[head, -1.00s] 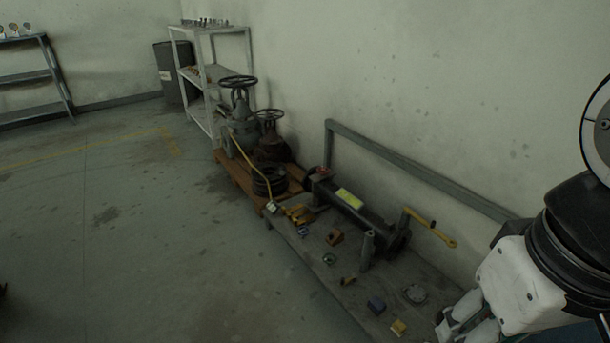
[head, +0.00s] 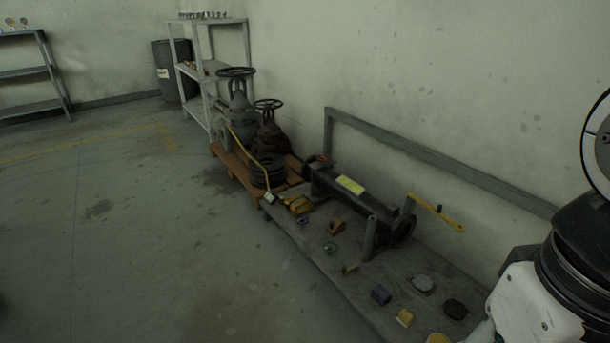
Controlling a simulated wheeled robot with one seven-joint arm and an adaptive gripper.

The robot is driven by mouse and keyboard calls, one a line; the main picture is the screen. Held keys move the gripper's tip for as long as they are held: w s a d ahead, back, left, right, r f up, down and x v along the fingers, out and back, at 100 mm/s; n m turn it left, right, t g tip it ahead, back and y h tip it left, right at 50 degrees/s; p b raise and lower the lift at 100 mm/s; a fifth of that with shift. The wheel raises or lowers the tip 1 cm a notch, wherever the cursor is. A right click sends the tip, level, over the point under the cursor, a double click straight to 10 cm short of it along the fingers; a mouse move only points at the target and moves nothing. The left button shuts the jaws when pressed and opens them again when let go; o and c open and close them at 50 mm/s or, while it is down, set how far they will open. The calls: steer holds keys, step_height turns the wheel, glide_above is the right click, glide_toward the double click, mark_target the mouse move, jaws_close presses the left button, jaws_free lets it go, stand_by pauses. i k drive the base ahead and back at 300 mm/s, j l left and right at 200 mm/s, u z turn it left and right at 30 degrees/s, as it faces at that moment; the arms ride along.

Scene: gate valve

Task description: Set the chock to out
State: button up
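Part of my arm shows at the right edge and lower right corner. My gripper's fingers cannot be made out in this view.
A yellow lever (head: 436,212) is beside the pipe. Two valves with handwheels (head: 236,72) stand on a wooden pallet (head: 232,165). Floor at left is clear.

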mark_target(337, 225)
steer(key=i+j, duration=0.25)
steer(key=i+j+z, duration=0.1)
steer(key=i+j, duration=0.2)
steer(key=j, duration=0.2)
steer(key=i+j, duration=0.25)
steer(key=j, duration=0.15)
steer(key=i+j, duration=0.25)
steer(key=j, duration=0.15)
steer(key=i+j+z, duration=0.1)
steer(key=i+j, duration=0.35)
steer(key=j, duration=0.35)
steer(key=i+j+z, duration=0.1)
steer(key=i+j, duration=0.15)
steer(key=j, duration=0.15)
steer(key=i+j, duration=0.25)
steer(key=j, duration=0.2)
